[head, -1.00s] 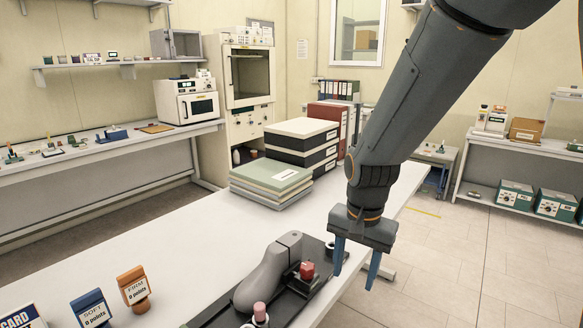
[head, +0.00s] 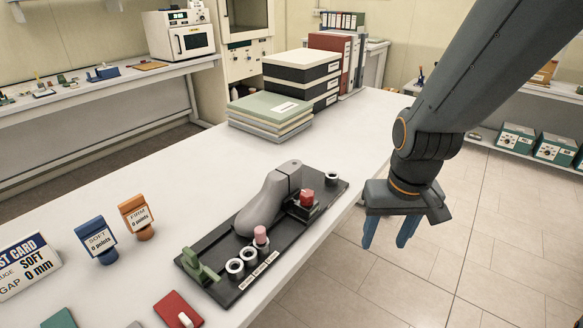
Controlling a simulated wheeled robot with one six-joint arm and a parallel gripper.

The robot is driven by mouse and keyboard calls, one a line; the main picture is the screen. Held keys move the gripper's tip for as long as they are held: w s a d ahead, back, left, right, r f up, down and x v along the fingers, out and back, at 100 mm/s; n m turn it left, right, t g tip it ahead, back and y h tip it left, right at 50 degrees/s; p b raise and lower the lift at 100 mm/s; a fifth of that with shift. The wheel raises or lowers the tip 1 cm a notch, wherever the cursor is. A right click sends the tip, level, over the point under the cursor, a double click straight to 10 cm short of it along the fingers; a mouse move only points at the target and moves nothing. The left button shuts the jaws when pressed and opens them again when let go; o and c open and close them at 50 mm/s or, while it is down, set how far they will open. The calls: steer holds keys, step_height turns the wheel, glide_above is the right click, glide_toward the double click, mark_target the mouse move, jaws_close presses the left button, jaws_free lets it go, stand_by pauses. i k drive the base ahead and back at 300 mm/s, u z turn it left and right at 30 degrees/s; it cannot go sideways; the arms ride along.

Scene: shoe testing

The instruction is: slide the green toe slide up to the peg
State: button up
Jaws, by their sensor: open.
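The green toe slide (head: 200,265) sits at the near left end of a black fixture board (head: 213,243) on the white table. A pink peg (head: 261,236) stands upright in a white ring on the board, to the right of the slide; I cannot tell whether it is the task's peg. Clear board lies between the slide and the grey foot form (head: 266,203). My gripper (head: 386,236) is open and empty, fingers pointing down. It appears right of the board, against the floor beyond the table edge, well apart from the slide.
A red block (head: 306,197) stands by the foot form's heel. Empty white rings (head: 235,268) are on the board. Orange FIRM (head: 134,213) and blue SOFT (head: 94,238) markers stand left of it. A red pad (head: 178,309) lies in front. Stacked boxes (head: 300,78) stand behind.

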mark_target(202, 272)
steer(key=u, duration=0.45)
steer(key=k, duration=1.1)
steer(key=u, duration=0.45)
steer(key=i, duration=0.6)
steer(key=u, duration=1.05)
steer(key=i, duration=0.35)
steer(key=z, duration=0.8)
